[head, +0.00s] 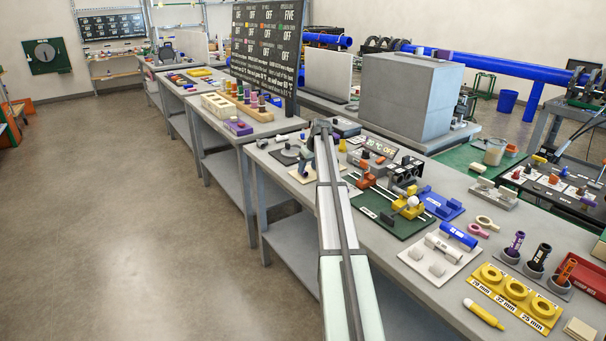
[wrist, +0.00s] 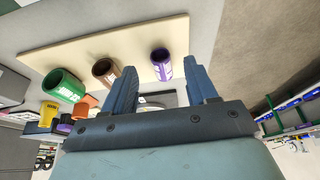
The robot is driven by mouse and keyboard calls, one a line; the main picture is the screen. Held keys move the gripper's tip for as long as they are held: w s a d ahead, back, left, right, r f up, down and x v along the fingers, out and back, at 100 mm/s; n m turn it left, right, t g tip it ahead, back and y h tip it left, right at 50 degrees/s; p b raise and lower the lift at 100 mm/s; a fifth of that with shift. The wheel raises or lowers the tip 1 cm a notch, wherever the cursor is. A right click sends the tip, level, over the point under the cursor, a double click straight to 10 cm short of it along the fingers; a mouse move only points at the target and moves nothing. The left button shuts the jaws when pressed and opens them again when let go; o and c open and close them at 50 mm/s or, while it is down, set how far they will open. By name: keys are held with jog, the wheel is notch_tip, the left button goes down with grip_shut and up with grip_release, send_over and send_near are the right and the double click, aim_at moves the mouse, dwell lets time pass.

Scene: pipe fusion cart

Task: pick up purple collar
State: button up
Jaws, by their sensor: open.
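In the wrist view, the purple collar (wrist: 161,66) is a short hollow cylinder with a white marking, at one end of a cream board (wrist: 125,44). My gripper (wrist: 162,58) is open and empty. Its two blue-grey fingers frame the purple collar in the picture; the collar looks to be beyond the fingertips, and I see no contact. In the head view, my gripper (head: 322,126) is at the far end of my arm, over the bench. There I cannot make out this collar for certain; my arm covers part of the bench.
A brown collar (wrist: 104,71) and a green collar (wrist: 66,85) stand on the same board, to the left of the purple one. An orange piece (wrist: 86,104) and a yellow piece (wrist: 49,113) are nearby. A large grey box (head: 405,95) stands on the bench, right of my gripper.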

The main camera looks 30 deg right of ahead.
aim_at(306, 172)
jog(key=x, duration=0.3)
jog(key=shift+f, duration=0.1)
jog(key=shift+c, duration=0.2)
grip_shut()
